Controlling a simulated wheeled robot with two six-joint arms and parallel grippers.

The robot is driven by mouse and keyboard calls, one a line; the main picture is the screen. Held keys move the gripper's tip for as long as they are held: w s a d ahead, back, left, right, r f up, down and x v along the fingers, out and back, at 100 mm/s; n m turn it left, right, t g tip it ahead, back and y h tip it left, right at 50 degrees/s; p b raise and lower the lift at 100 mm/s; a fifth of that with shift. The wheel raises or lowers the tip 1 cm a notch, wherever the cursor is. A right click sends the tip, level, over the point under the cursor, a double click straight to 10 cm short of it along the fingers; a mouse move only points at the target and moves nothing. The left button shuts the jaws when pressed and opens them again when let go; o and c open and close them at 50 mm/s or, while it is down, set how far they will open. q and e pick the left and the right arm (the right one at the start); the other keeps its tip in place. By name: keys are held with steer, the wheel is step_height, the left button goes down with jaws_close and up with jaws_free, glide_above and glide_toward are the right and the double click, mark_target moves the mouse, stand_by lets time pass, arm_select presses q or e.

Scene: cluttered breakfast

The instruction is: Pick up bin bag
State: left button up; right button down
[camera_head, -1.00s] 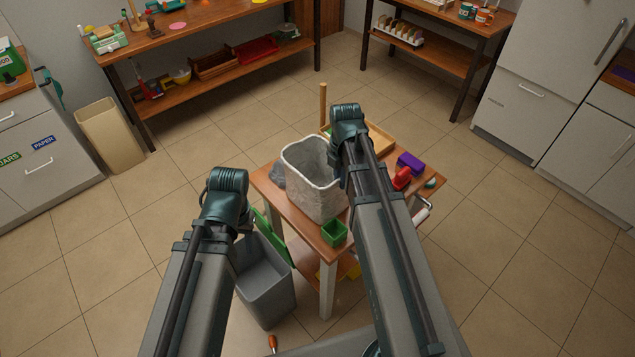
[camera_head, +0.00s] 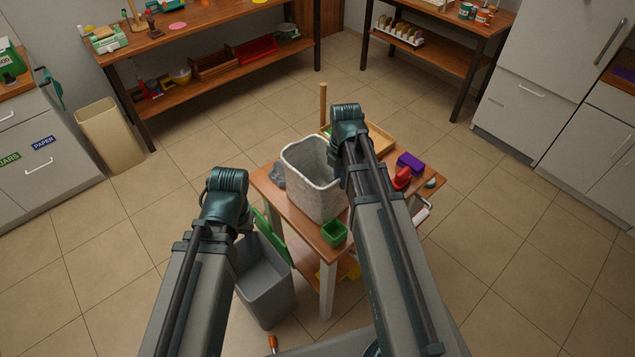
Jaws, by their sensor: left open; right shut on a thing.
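The bin bag (camera_head: 313,185) looks like a pale grey, open-topped, slightly crumpled sack. It stands upright on the small wooden table (camera_head: 277,203), its mouth facing up. My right gripper (camera_head: 343,165) is at the right rim of the bag and shut on it; the wrist hides its fingertips. My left gripper (camera_head: 229,215) is open and empty, left of the table and above the grey bin (camera_head: 266,290). Its fingers are mostly hidden by the wrist. The grey bin stands open on the floor, with a green lid (camera_head: 271,237) on its far side.
On the small table are a green cup (camera_head: 334,233), a red object (camera_head: 402,178), a purple block (camera_head: 410,161) and a wooden tray (camera_head: 380,138). A beige bin (camera_head: 110,135) stands by the left wall. The floor around the table is mostly clear.

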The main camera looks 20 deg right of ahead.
steer(key=shift+r, duration=0.15)
step_height(320, 180, up, 10)
steer(key=p, duration=1)
steer(key=shift+f, duration=0.2)
